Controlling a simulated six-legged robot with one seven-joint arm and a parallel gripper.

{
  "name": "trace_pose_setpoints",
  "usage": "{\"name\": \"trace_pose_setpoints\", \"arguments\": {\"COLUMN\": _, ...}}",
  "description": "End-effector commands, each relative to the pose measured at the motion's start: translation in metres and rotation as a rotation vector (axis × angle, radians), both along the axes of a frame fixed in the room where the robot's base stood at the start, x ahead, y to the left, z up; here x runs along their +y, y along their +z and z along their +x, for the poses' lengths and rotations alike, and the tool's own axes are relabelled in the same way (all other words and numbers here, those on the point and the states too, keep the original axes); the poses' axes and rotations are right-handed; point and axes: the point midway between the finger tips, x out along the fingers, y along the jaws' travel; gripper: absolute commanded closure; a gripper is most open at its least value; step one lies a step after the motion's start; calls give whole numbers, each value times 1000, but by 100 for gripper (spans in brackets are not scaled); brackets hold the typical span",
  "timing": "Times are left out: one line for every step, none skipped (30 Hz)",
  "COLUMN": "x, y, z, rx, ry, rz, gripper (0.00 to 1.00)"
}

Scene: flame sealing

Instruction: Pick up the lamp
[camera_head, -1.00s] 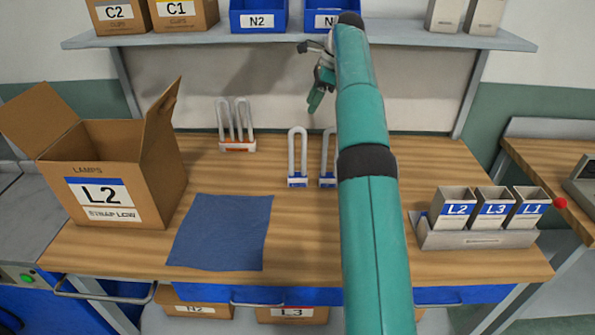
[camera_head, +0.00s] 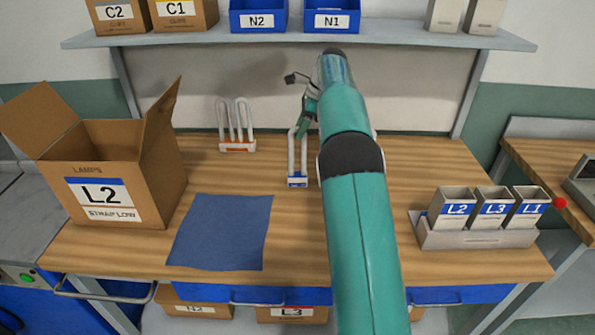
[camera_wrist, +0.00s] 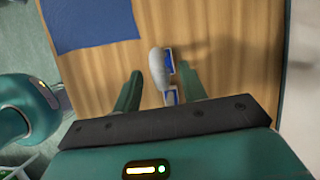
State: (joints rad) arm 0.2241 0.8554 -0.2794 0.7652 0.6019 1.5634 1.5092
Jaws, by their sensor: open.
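A U-shaped white lamp with a blue-labelled base (camera_head: 297,178) stands upright on the wooden table. A second blue-based lamp beside it is now mostly hidden behind my arm. A lamp with several white tubes and a red-labelled base (camera_head: 237,146) stands further left. My gripper (camera_head: 304,128) is in front of the upper part of the blue-based lamp. In the wrist view, my open gripper (camera_wrist: 160,84) points down, with a white tube (camera_wrist: 158,66) and blue labels (camera_wrist: 170,62) showing between its fingers. I cannot tell whether the fingers touch it.
An open carton marked L2 (camera_head: 110,205) stands at the left. A holder with small boxes (camera_head: 478,236) stands at the right. A shelf (camera_head: 300,40) overhangs the back. Bare table surrounds the lamps.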

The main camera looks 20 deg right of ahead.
Motion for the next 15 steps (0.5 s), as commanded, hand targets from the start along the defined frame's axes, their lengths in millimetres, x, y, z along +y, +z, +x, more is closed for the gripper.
{"name": "trace_pose_setpoints", "arguments": {"x": 2, "y": -5, "z": 0, "rx": 3, "ry": 1, "rz": 1, "gripper": 58}}
{"name": "trace_pose_setpoints", "arguments": {"x": 4, "y": -8, "z": 1, "rx": 3, "ry": 2, "rz": 1, "gripper": 58}}
{"name": "trace_pose_setpoints", "arguments": {"x": 6, "y": -13, "z": 2, "rx": 3, "ry": 2, "rz": 2, "gripper": 58}}
{"name": "trace_pose_setpoints", "arguments": {"x": 8, "y": -18, "z": 2, "rx": 3, "ry": 2, "rz": 2, "gripper": 58}}
{"name": "trace_pose_setpoints", "arguments": {"x": 9, "y": -23, "z": 3, "rx": 4, "ry": 3, "rz": 2, "gripper": 58}}
{"name": "trace_pose_setpoints", "arguments": {"x": 11, "y": -28, "z": 4, "rx": 3, "ry": 2, "rz": 1, "gripper": 58}}
{"name": "trace_pose_setpoints", "arguments": {"x": 13, "y": -33, "z": 5, "rx": 3, "ry": 1, "rz": 1, "gripper": 58}}
{"name": "trace_pose_setpoints", "arguments": {"x": 14, "y": -36, "z": 5, "rx": 3, "ry": 1, "rz": 1, "gripper": 58}}
{"name": "trace_pose_setpoints", "arguments": {"x": 16, "y": -40, "z": 6, "rx": 1, "ry": 2, "rz": 1, "gripper": 58}}
{"name": "trace_pose_setpoints", "arguments": {"x": 17, "y": -42, "z": 6, "rx": 1, "ry": 1, "rz": -1, "gripper": 58}}
{"name": "trace_pose_setpoints", "arguments": {"x": 17, "y": -44, "z": 7, "rx": 1, "ry": 1, "rz": -1, "gripper": 58}}
{"name": "trace_pose_setpoints", "arguments": {"x": 18, "y": -46, "z": 7, "rx": 1, "ry": 1, "rz": -1, "gripper": 58}}
{"name": "trace_pose_setpoints", "arguments": {"x": 18, "y": -46, "z": 7, "rx": 1, "ry": 1, "rz": -1, "gripper": 58}}
{"name": "trace_pose_setpoints", "arguments": {"x": 18, "y": -46, "z": 7, "rx": 0, "ry": 1, "rz": 0, "gripper": 58}}
{"name": "trace_pose_setpoints", "arguments": {"x": 18, "y": -46, "z": 7, "rx": 0, "ry": 1, "rz": 0, "gripper": 58}}
